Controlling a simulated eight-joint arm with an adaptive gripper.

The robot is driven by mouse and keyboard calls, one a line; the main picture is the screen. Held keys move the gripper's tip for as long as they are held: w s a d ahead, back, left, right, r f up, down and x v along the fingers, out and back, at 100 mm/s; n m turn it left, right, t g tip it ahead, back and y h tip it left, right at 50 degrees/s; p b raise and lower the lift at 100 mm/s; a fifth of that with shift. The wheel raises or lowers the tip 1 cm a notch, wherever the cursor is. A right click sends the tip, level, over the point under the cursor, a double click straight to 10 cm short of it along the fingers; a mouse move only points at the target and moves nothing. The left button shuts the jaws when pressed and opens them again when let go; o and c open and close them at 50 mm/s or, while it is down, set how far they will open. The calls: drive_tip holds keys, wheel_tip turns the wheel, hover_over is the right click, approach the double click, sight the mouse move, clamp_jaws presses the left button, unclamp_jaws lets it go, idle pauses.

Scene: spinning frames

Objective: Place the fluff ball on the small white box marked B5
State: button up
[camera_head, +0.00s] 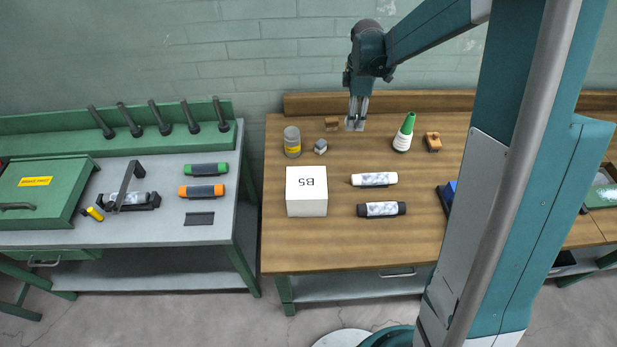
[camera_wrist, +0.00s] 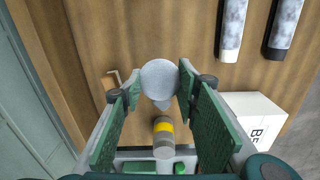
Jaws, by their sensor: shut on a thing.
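My gripper (camera_head: 356,122) is above the back part of the wooden table. In the wrist view its green fingers (camera_wrist: 159,87) are closed on a pale grey round fluff ball (camera_wrist: 159,78), held at the fingertips. In the head view the ball is mostly hidden by the fingers. The white box marked B5 (camera_head: 306,205) stands on the table, lower left of my gripper in the head view. The box also shows at the right of the wrist view (camera_wrist: 250,108), partly cut off by my gripper.
A yellow-banded jar (camera_head: 292,142), a small grey piece (camera_head: 320,146) and a wooden block (camera_head: 332,124) stand behind the box. A green-capped bottle (camera_head: 403,135) is right of my gripper. Two cylinders (camera_head: 374,179) (camera_head: 381,209) lie right of the box. The table's front is clear.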

drive_tip(key=s+a+r+p, duration=0.2)
drive_tip(key=s+a+r, duration=0.3)
drive_tip(key=s+a, duration=0.6)
wheel_tip(320, 180, up, 3)
drive_tip(key=n+p, duration=0.1)
drive_tip(key=p, duration=0.1)
hover_over(307, 182)
drive_tip(key=shift+a+r, duration=0.1)
drive_tip(key=shift+r, duration=0.1)
drive_tip(key=shift+f, duration=2.95)
drive_tip(key=shift+f, duration=2.05)
drive_tip(key=shift+f+b, duration=0.2)
drive_tip(key=shift+b, duration=0.15)
drive_tip(key=o, duration=0.7)
